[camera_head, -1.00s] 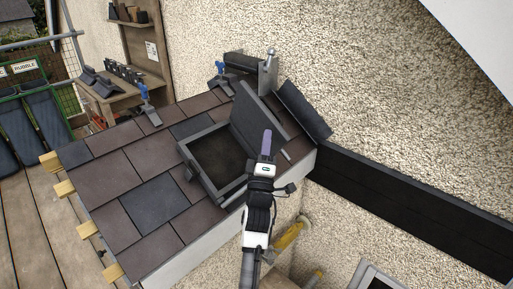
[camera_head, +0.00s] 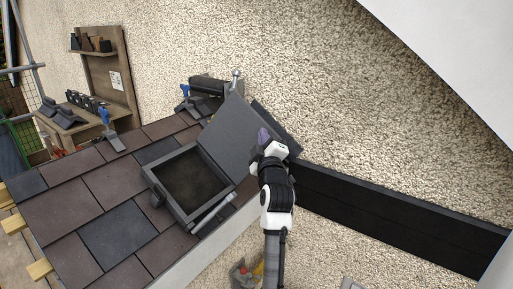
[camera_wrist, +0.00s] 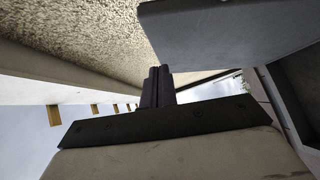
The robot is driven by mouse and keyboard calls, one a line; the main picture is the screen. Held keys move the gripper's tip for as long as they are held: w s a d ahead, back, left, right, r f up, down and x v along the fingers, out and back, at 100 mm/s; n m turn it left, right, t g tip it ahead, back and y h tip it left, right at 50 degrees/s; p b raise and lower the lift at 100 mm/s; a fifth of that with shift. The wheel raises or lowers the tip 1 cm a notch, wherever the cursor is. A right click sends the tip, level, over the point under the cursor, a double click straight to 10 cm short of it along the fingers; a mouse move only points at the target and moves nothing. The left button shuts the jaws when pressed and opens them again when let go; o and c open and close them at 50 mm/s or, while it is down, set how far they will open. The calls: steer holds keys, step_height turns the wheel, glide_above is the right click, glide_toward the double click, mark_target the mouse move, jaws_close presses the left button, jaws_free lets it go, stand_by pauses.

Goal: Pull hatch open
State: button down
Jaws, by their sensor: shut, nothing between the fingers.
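The hatch is a dark grey lid (camera_head: 226,137) on a square frame (camera_head: 168,197) set in the tiled roof. The lid stands raised and leans back toward the wall, and the dark opening (camera_head: 190,181) shows below it. My gripper (camera_head: 263,135) is beside the right side of the lid, pointing up toward the wall. Its purple fingers are shut with nothing between them. In the wrist view the shut fingers (camera_wrist: 158,86) are close to the lid's edge (camera_wrist: 215,35); I cannot tell whether they touch.
Roof tiles (camera_head: 118,231) surround the frame. A dark board (camera_head: 400,207) runs along the pebbled wall to the right. Blue-handled clamps (camera_head: 107,122) stand at the roof's upper edge. A wooden shelf unit (camera_head: 108,70) is at the back left.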

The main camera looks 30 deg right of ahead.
steer(key=shift+w+d, duration=0.25)
steer(key=shift+d, duration=0.35)
steer(key=shift+f, duration=0.1)
